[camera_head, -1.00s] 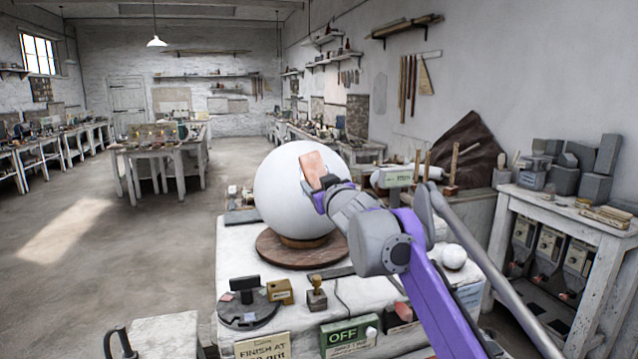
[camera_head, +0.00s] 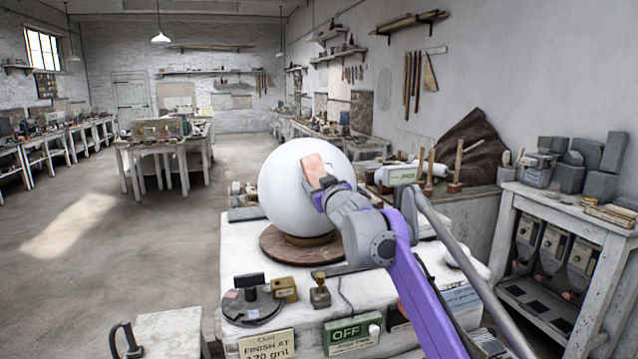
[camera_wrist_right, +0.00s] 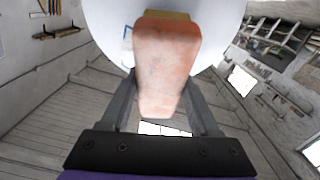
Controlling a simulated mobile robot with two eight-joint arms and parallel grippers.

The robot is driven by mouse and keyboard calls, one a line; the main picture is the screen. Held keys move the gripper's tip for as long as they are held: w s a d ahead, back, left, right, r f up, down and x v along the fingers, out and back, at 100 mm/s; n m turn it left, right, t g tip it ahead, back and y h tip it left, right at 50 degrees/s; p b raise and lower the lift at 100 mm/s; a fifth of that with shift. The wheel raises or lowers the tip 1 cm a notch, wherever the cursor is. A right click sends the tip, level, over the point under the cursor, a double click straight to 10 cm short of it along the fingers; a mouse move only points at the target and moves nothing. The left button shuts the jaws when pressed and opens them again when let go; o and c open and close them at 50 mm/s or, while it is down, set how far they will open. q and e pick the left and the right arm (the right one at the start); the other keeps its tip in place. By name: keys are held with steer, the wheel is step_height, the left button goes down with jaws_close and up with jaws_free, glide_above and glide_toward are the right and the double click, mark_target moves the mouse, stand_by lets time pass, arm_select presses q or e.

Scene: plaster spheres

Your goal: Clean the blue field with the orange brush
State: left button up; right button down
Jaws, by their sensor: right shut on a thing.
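A large white plaster sphere (camera_head: 285,190) rests on a round brown turntable (camera_head: 275,250) on the white workbench. My right gripper (camera_head: 324,190) is at the sphere's upper right side, shut on a salmon-orange block-shaped brush (camera_head: 316,168). In the right wrist view the brush (camera_wrist_right: 167,65) sits between my fingers, with a yellowish layer at its far end against or very near the sphere (camera_wrist_right: 108,22); contact is not clear. Part of a thin blue outline, seemingly the blue field (camera_wrist_right: 127,45), shows on the sphere left of the brush. The rest is hidden. My left gripper is not in view.
A green OFF box (camera_head: 352,334), a "FINISH AT" card (camera_head: 266,345), a stamp (camera_head: 320,292) and a dark round tray (camera_head: 250,308) stand along the bench front. A side table (camera_head: 565,210) with grey blocks is at right. Open floor lies left.

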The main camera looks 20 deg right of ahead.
steer(key=shift+w+f, duration=0.1)
steer(key=shift+w, duration=0.3)
stand_by(0.3)
steer(key=shift+s+d+f, duration=0.1)
steer(key=shift+f, duration=0.3)
steer(key=shift+s+d+f+b, duration=0.1)
steer(key=shift+s+f+b, duration=0.25)
steer(key=shift+b, duration=0.1)
steer(key=shift+d+f, duration=0.1)
steer(key=shift+f, duration=0.25)
steer(key=shift+w+r, duration=0.1)
steer(key=shift+r, duration=0.5)
steer(key=shift+w+a+r+p, duration=0.25)
steer(key=shift+r+p, duration=0.3)
steer(key=shift+p, duration=0.1)
steer(key=shift+w, duration=0.15)
